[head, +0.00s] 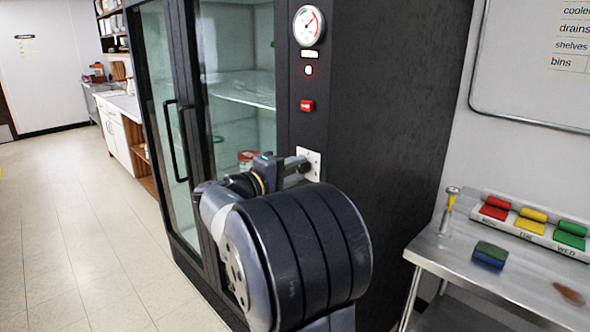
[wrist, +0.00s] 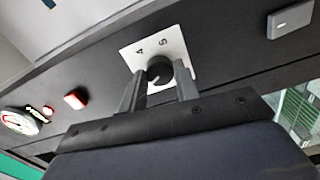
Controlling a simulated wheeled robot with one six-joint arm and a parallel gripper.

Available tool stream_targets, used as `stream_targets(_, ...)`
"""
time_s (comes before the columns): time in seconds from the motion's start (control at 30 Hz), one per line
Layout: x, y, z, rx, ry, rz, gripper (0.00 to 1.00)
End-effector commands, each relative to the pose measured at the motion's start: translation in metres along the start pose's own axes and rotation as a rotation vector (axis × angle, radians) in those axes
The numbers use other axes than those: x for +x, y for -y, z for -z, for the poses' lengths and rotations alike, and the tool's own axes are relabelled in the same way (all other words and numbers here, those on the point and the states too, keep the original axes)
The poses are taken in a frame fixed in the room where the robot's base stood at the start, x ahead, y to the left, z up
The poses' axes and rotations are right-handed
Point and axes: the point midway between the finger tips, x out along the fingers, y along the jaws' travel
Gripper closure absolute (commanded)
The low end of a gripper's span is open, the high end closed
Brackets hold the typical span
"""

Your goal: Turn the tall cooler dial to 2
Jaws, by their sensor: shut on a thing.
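The tall cooler (head: 385,110) is a black cabinet with glass doors. Its dial (wrist: 160,71) is a dark round knob on a white plate (wrist: 172,44) marked with numbers; 4 and 5 show in the wrist view, and the other marks are hidden. In the head view the plate (head: 314,158) shows beside my gripper (head: 300,168), and the dial is hidden. In the wrist view my gripper (wrist: 158,88) has one finger on each side of the dial and is shut on it. A pale pointer line shows on the knob, but I cannot tell which number it points to.
A round gauge (head: 308,26), a small lit lamp (head: 308,70) and a red switch (head: 307,105) sit above the plate. Door handles (head: 183,145) stick out at left. A steel table (head: 520,275) with a sponge (head: 490,254) stands at right. The left floor is clear.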

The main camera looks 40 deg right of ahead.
Motion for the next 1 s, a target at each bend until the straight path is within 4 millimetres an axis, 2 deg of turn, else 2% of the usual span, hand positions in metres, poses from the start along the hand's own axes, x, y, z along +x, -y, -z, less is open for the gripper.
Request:
stream_targets(0.5,0.0001,-0.0009,0.0,-0.449,0.001,0.002,0.93)
stream_targets(1.0,0.0001,0.0006,-0.0002,-0.628,0.001,0.002,0.93)
